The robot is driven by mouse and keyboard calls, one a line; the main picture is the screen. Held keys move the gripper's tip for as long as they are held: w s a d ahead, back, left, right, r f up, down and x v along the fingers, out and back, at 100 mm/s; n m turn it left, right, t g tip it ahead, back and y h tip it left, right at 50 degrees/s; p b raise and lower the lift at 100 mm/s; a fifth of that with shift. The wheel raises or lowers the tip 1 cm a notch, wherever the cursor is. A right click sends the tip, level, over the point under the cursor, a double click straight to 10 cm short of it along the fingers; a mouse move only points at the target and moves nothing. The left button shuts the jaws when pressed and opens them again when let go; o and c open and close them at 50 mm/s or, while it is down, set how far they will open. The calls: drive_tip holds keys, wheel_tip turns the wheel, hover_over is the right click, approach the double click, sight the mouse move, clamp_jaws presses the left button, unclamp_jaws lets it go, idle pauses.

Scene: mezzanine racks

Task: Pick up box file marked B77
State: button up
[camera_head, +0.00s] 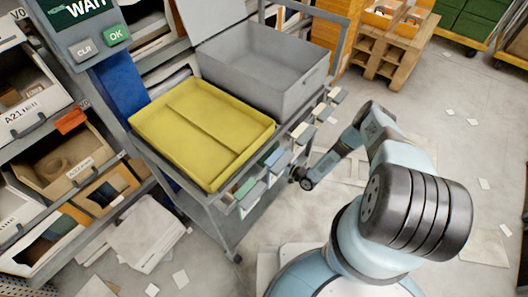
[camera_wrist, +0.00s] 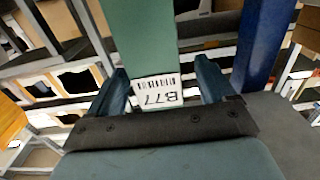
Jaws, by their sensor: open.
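The green box file (camera_wrist: 143,40) marked B77 rises in the middle of the wrist view. Its white label (camera_wrist: 160,91), with a barcode, appears upside down near my gripper. My gripper (camera_wrist: 163,76) is open, with one dark finger on each side of the file's near end. I cannot tell whether either finger touches it. In the head view, a green item (camera_head: 243,188) sits in the row along the trolley's side; its marking cannot be read. My arm's dark end (camera_head: 304,181) is just right of that row, and the fingers cannot be made out there.
The trolley carries a yellow tray (camera_head: 167,104) and a grey bin (camera_head: 310,82). A blue post (camera_head: 117,82) with a WAIT screen and shelves of bins (camera_head: 62,190) stand at left. Papers litter the floor (camera_head: 150,238). A wooden pallet stand (camera_head: 383,52) is behind.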

sight(268, 153)
drive_tip(key=x, duration=0.5)
drive_tip(key=shift+d+r, duration=0.15)
drive_tip(key=shift+r, duration=0.25)
drive_tip(key=shift+c, duration=0.4)
drive_tip(key=c, duration=1.2)
